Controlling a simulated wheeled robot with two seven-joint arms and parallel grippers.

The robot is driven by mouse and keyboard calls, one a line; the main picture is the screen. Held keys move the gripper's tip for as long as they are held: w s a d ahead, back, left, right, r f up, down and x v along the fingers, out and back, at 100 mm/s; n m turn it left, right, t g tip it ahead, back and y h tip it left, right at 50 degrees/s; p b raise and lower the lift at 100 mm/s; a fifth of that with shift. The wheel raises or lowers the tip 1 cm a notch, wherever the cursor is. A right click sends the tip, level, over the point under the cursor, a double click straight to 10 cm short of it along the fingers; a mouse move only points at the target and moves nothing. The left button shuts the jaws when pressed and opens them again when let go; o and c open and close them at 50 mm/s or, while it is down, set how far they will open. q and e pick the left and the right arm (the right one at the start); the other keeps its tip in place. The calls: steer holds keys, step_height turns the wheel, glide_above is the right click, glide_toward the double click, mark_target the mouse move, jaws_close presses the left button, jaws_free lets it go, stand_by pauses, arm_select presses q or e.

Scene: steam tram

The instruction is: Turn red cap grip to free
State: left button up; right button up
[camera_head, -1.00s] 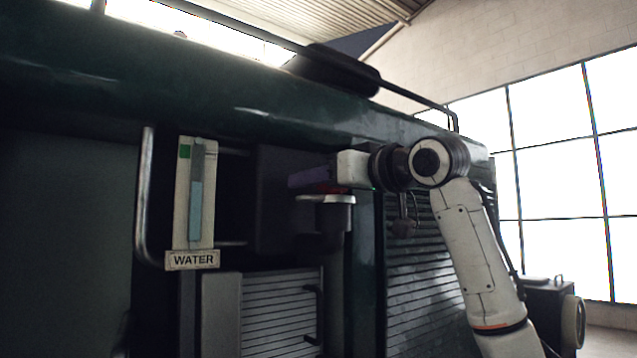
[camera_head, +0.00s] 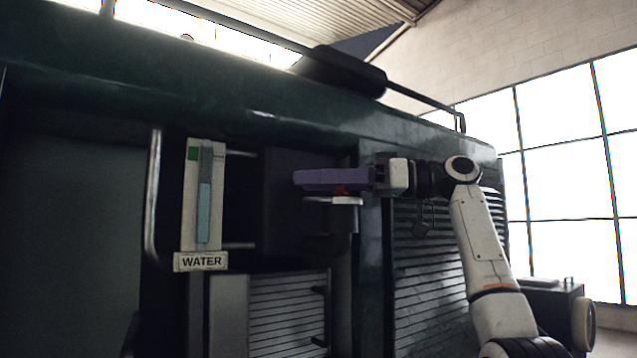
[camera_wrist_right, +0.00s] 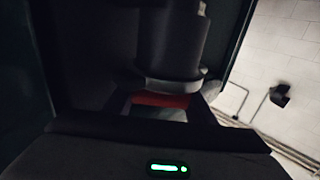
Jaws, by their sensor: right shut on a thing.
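The red cap grip (camera_head: 341,191) shows as a small red patch just above a pale metal rim (camera_head: 346,201) on a dark cylindrical fitting at the tram's side. My right gripper (camera_head: 312,179) reaches in from the right with its purple fingers level over the cap and shut on the red grip, hiding most of it. In the right wrist view, a red band (camera_wrist_right: 161,100) lies between the fingers, next to a pale ring and a dark cylinder. The grip's exact angle cannot be told. My left gripper is not in view.
A water gauge (camera_head: 204,195) with a WATER plate (camera_head: 201,261) and a curved metal rail (camera_head: 153,200) stand to the left. A louvred green panel (camera_head: 430,280) is behind my right arm. A slatted box (camera_head: 288,310) sits below the cap.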

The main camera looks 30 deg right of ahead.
steer(key=shift+s+a+n+g+y, duration=0.1)
steer(key=shift+s+n+g+y, duration=0.1)
steer(key=shift+n+g+y, duration=0.4)
steer(key=shift+g, duration=0.3)
steer(key=shift+f, duration=0.1)
steer(key=o, duration=1)
steer(key=shift+o, duration=0.2)
steer(key=v, duration=1)
steer(key=shift+s, duration=0.15)
